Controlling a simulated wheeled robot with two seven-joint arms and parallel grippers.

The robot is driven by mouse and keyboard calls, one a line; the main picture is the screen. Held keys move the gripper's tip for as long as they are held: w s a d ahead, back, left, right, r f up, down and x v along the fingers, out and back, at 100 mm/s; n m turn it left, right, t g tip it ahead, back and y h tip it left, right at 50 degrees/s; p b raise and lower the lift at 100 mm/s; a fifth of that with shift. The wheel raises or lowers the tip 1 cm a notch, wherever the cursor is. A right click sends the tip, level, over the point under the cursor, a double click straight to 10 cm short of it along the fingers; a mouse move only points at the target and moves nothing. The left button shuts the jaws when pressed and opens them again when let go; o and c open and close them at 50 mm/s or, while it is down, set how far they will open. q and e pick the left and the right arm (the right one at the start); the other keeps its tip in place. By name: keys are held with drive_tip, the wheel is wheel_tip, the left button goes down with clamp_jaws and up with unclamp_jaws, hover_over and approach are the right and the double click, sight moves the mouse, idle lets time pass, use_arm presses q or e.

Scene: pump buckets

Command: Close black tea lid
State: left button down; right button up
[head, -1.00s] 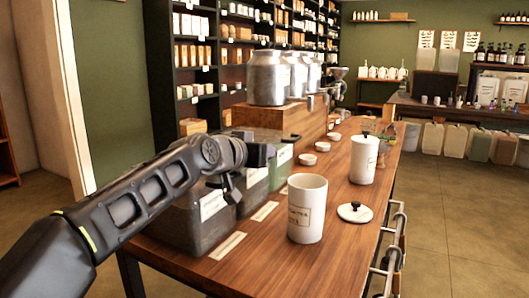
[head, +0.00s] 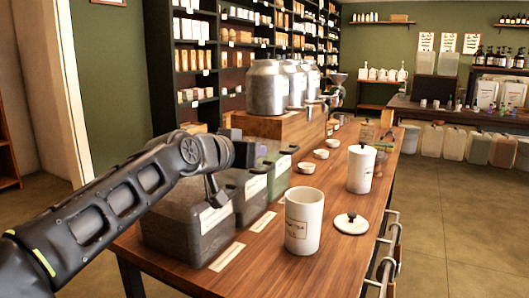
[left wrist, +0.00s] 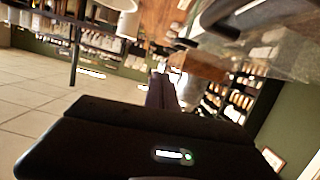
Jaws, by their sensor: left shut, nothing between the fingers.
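A row of dark, labelled bins with clear lids stands along the left side of the wooden table. The nearest bin (head: 190,235) has a dark handle by its front. Which bin holds black tea cannot be read, and my arm partly hides the lids. My left gripper (head: 255,153) is above the bins, shut and empty; its fingers also show in the left wrist view (left wrist: 162,92). An open white canister (head: 303,222) stands on the table, with a white lid with a black knob (head: 351,224) lying beside it. My right gripper is not in view.
A lidded white canister (head: 361,168) stands farther back on the wooden table (head: 300,268). Small white dishes (head: 306,166) lie in a line. Metal churns (head: 266,88) stand on a wooden box (head: 270,124) behind the bins.

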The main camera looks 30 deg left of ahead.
use_arm(q)
drive_tip(key=v, duration=0.5)
drive_tip(key=shift+d, duration=0.25)
